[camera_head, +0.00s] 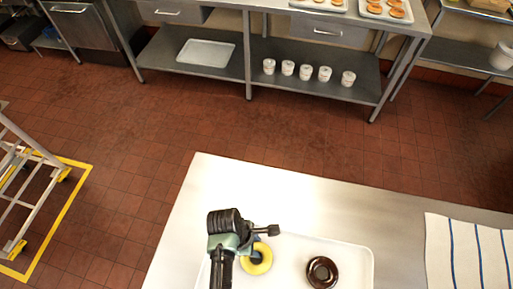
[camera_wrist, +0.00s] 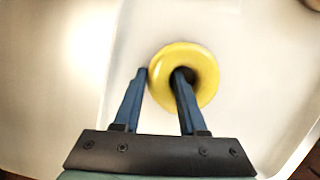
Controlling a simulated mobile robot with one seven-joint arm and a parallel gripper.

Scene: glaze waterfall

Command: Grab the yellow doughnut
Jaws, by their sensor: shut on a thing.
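The yellow doughnut (camera_wrist: 202,66) is a ring over the white tray (camera_wrist: 125,50) in the wrist view. My gripper (camera_wrist: 160,74) is shut on its left side, with one blue finger outside the ring and the other in its hole. In the head view the yellow doughnut (camera_head: 257,259) shows partly behind my gripper (camera_head: 256,250), near the left part of the tray (camera_head: 345,249). I cannot tell whether the doughnut touches the tray or is just above it.
A dark chocolate doughnut (camera_head: 322,272) lies on the tray to the right. A striped cloth (camera_head: 468,255) lies at the right of the metal table (camera_head: 225,175). The table beyond the tray is clear. A shelf unit (camera_head: 315,88) with several white cups stands across the floor.

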